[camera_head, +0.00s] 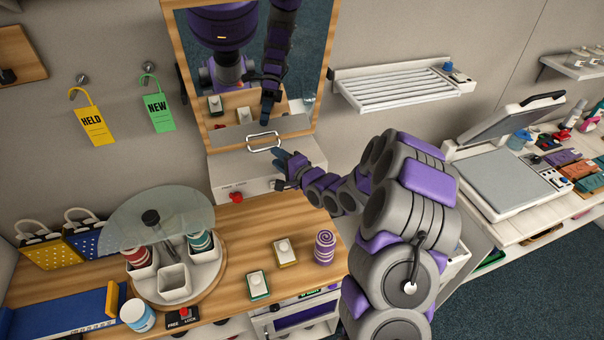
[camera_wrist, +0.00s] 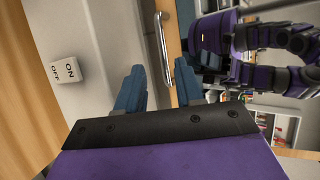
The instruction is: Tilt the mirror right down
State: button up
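The mirror (camera_head: 305,65) has a wooden frame and hangs on the wall at the top centre of the head view, reflecting my arm. A metal loop handle (camera_head: 263,141) is at its lower edge. My gripper (camera_head: 279,170) is just below and right of the handle, with its blue fingers apart and nothing held. In the wrist view the two fingers (camera_wrist: 158,88) are spread, and the handle (camera_wrist: 162,45) reaches down to near the gap between them. Contact with the handle cannot be told. The mirror's frame and reflection (camera_wrist: 215,45) fill the right side there.
A white wall unit (camera_head: 240,185) with a red knob is below the mirror; the wrist view shows an ON/OFF switch (camera_wrist: 65,71). A wooden counter (camera_head: 225,255) holds a glass-topped carousel (camera_head: 155,215), several small blocks and a purple roll (camera_head: 324,246). A white rack (camera_head: 395,88) is right.

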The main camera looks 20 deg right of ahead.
jog(key=v, duration=1.1)
jog(key=shift+s+d, duration=0.25)
jog(key=shift+d, duration=0.1)
jog(key=shift+f, duration=0.2)
jog(key=s+f+n+g+h+b, duration=0.3)
jog(key=s+n+g+h+b, duration=0.35)
jog(key=s, duration=0.65)
jog(key=s+a+r+n+g, duration=0.1)
jog(key=s+a+n+g, duration=0.1)
jog(key=s, duration=0.7)
jog(key=s+a+r+n+g+b, duration=0.1)
jog(key=s+a+n+g, duration=0.2)
jog(key=s, duration=0.7)
jog(key=s+a+r+n+g, duration=0.2)
jog(key=s+g, duration=0.3)
jog(key=s, duration=0.4)
jog(key=shift+s+a+g+b, duration=0.2)
jog(key=shift+a+g+b, duration=0.15)
jog(key=shift+a, duration=0.15)
